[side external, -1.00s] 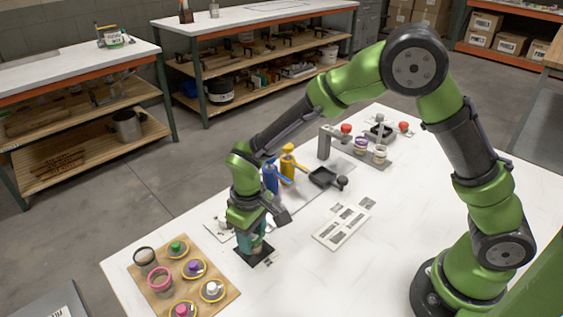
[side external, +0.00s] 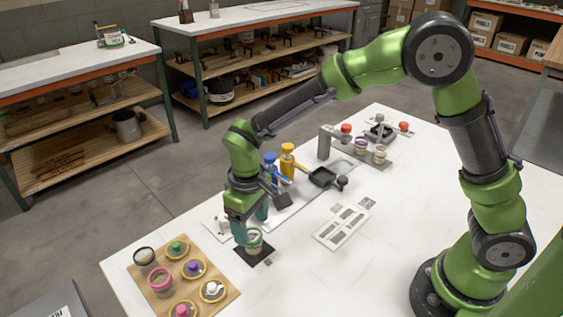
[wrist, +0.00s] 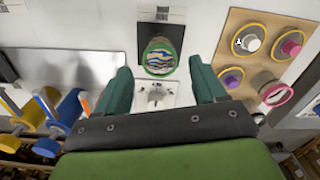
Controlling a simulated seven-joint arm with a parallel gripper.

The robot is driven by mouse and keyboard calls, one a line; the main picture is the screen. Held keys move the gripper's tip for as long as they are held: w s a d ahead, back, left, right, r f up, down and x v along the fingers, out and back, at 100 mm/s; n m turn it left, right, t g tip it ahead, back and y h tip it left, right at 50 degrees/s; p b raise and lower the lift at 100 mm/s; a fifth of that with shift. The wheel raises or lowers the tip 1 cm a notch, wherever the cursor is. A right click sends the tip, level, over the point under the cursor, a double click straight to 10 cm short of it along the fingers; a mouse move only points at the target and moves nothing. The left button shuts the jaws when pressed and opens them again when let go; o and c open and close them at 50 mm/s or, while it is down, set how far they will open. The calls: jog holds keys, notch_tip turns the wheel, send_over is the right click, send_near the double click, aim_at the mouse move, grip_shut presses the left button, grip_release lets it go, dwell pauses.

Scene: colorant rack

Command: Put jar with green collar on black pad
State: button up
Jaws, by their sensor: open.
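The jar with the green collar (side external: 254,241) stands upright on the black pad (side external: 243,257) in the side view. In the wrist view the jar (wrist: 160,57), with striped contents and a green rim, is seen against the black pad (wrist: 176,33). My gripper (side external: 250,224) is just above and behind the jar in the side view. In the wrist view its two teal fingers are spread wide, with my gripper (wrist: 161,84) empty and apart from the jar. Part of the jar is hidden by a finger in the side view.
A wooden board (side external: 215,272) with several coloured lids and jars lies left of the pad. Blue (side external: 270,170) and yellow (side external: 287,163) bottles stand behind my gripper. A white slotted plate (side external: 343,228) lies to the right. The table's front right is clear.

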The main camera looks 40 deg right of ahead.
jog(key=s+d+r+m+t+y, duration=0.1)
jog(key=s+d+r, duration=0.25)
jog(key=r, duration=0.45)
jog(key=s+d+r+m+t+y, duration=0.15)
jog(key=d+r, duration=0.25)
jog(key=r, duration=0.4)
jog(key=s+d+r+m+t, duration=0.2)
jog(key=s+d+m+t, duration=0.2)
jog(key=s+d, duration=0.3)
jog(key=shift+s+d+t, duration=0.35)
jog(key=shift+s+d, duration=0.05)
jog(key=shift+s, duration=1.15)
jog(key=shift+m+h, duration=0.25)
